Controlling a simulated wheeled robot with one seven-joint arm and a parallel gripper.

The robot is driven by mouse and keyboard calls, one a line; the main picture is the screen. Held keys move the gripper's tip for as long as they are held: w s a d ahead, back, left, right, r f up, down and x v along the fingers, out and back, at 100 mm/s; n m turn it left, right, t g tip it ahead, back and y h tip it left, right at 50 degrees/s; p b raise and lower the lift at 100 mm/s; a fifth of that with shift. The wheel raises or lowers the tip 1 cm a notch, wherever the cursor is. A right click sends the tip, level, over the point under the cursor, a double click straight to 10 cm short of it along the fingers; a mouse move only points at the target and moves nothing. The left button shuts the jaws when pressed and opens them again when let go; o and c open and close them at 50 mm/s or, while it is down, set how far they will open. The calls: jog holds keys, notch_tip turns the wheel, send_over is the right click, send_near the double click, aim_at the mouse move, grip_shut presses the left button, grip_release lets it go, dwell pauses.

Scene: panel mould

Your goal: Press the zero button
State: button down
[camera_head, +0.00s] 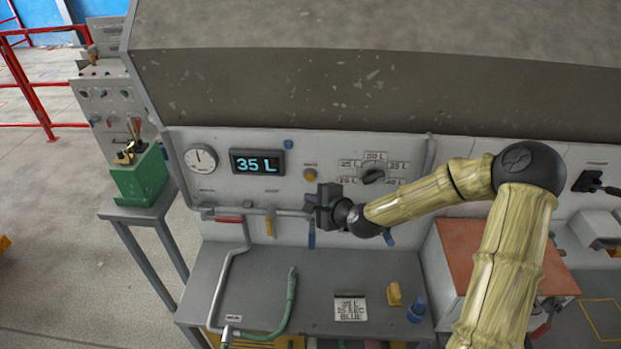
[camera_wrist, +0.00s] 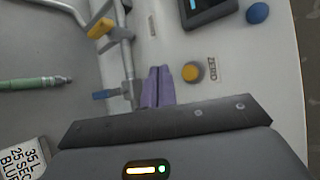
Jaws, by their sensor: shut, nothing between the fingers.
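The zero button (camera_head: 310,174) is a small orange-yellow round button on the light grey panel, right of the digital display. In the wrist view the zero button (camera_wrist: 191,72) sits in a grey ring beside a small ZERO label (camera_wrist: 212,69). My gripper (camera_head: 312,198) is in front of the panel, just below the button in the head view. In the wrist view my gripper (camera_wrist: 158,68) shows two purple fingers closed together and empty. Their tips lie left of the button and apart from it in the picture. The button is not covered in either view.
The display (camera_head: 258,162) reads 35 L, with a round gauge (camera_head: 201,159) to its left. A selector knob (camera_head: 373,176) is right of the button. A pipe (camera_head: 262,211) with coloured valve handles runs below. A card (camera_head: 350,308) lies on the lower shelf.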

aim_at(310, 177)
jog(key=shift+w, duration=2.45)
jog(key=shift+s, duration=0.15)
jog(key=shift+w+d, duration=0.1)
jog(key=shift+w, duration=0.2)
